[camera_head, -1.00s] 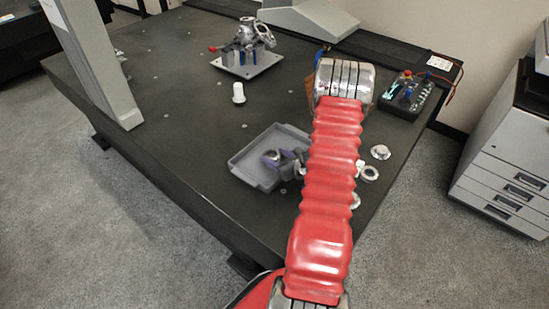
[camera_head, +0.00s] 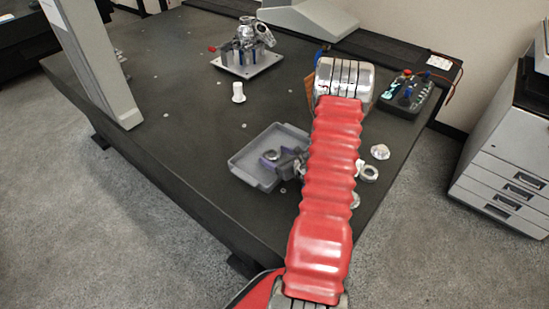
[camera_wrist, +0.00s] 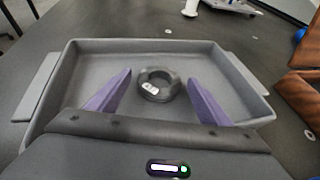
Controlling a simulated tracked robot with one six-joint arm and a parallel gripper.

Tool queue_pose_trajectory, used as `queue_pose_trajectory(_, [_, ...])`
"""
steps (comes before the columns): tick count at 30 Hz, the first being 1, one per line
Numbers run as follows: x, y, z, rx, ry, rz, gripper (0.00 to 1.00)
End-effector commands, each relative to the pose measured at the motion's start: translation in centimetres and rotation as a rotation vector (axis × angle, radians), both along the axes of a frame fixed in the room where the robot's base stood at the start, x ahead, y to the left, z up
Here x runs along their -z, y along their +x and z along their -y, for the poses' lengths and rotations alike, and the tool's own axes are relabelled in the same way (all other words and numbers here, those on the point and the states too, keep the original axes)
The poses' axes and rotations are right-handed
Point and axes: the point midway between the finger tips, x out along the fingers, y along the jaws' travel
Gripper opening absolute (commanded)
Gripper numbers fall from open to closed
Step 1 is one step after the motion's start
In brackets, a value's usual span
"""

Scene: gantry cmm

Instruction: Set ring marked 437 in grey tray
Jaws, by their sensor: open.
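The grey tray (camera_head: 246,172) sits on the dark table and also fills much of the wrist view (camera_wrist: 225,62). A dark grey ring (camera_wrist: 156,85) with a small white label lies inside the tray; the label is too small to read. The ring also shows in the head view (camera_head: 271,155). My gripper (camera_wrist: 155,88) is open with its purple fingers on either side of the ring, apart from it. In the head view my gripper (camera_head: 277,157) is over the right part of the tray.
Pale rings (camera_head: 369,173) and a small white faceted piece (camera_head: 380,152) lie right of my arm. A white spool-like part (camera_head: 238,92), a fixture plate (camera_head: 246,66) and a black control box (camera_head: 407,95) stand farther back. The table's left part is clear.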

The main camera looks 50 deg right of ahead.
Motion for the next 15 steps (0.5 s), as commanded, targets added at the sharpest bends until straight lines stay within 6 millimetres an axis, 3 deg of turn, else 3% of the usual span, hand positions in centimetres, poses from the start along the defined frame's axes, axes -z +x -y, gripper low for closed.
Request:
queue_pose_trajectory(5, [-0.7, -1.7, -0.2, 0.002, 0.0, 0.0, 0.72])
queue_pose_trajectory(15, [-2.9, -6.9, -1.1, 0.004, 0.0, 0.0, 0.72])
